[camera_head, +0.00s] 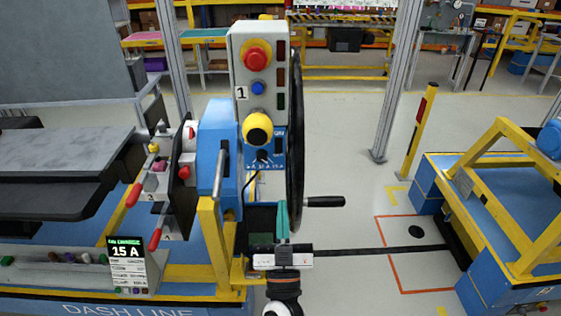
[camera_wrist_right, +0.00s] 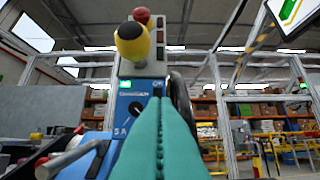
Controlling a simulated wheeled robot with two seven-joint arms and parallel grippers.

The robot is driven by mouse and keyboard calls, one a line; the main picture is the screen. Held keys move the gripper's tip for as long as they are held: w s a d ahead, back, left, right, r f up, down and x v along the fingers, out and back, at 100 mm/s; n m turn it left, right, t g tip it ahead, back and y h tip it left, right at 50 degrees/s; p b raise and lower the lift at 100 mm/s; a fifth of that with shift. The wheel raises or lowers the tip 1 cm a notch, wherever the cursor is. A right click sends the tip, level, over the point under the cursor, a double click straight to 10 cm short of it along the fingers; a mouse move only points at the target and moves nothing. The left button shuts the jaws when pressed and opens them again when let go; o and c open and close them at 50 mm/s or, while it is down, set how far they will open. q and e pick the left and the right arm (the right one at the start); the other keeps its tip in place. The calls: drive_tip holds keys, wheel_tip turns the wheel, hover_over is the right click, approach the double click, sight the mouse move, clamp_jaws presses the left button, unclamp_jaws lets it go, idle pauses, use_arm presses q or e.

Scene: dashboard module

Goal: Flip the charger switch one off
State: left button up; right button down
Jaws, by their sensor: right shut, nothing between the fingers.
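I cannot tell the switch's position, nor which control is charger switch one. My right gripper (camera_head: 282,213) has its teal fingers shut and empty, pointing up below the panel. The fingers hide part of the panel's lower right in the wrist view.
A black wheel (camera_head: 296,120) with a crank handle (camera_head: 324,202) stands just right of the panel. A grey lever (camera_head: 219,170) and red-handled levers (camera_head: 133,194) are at the left. A display (camera_head: 125,252) reads 15 A.

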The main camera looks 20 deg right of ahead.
sight(281, 148)
drive_tip(key=shift+w+d+f+p+x, duration=0.1)
drive_tip(key=shift+w+f+p+x, duration=0.3)
drive_tip(key=shift+x, duration=1.55)
drive_tip(key=shift+w+d+f+p+x, duration=0.1)
drive_tip(key=shift+f+p+x, duration=0.5)
drive_tip(key=shift+x, duration=1.35)
drive_tip(key=shift+w+d+f+p+x, duration=0.1)
drive_tip(key=shift+w+f+p+x, duration=0.15)
drive_tip(key=shift+p+x, duration=1.15)
drive_tip(key=shift+w+d+r+b, duration=0.1)
drive_tip(key=shift+w+r+b, duration=0.3)
drive_tip(key=shift+b, duration=0.25)
drive_tip(key=shift+f+b, duration=0.2)
drive_tip(key=shift+b, duration=0.2)
drive_tip(key=b, duration=0.3)
drive_tip(key=shift+w+d+f+t, duration=0.1)
drive_tip(key=shift+w+f+t, duration=0.2)
drive_tip(key=shift+f+t, duration=0.1)
drive_tip(key=shift+w+r+p, duration=0.1)
drive_tip(key=shift+r+p, duration=0.3)
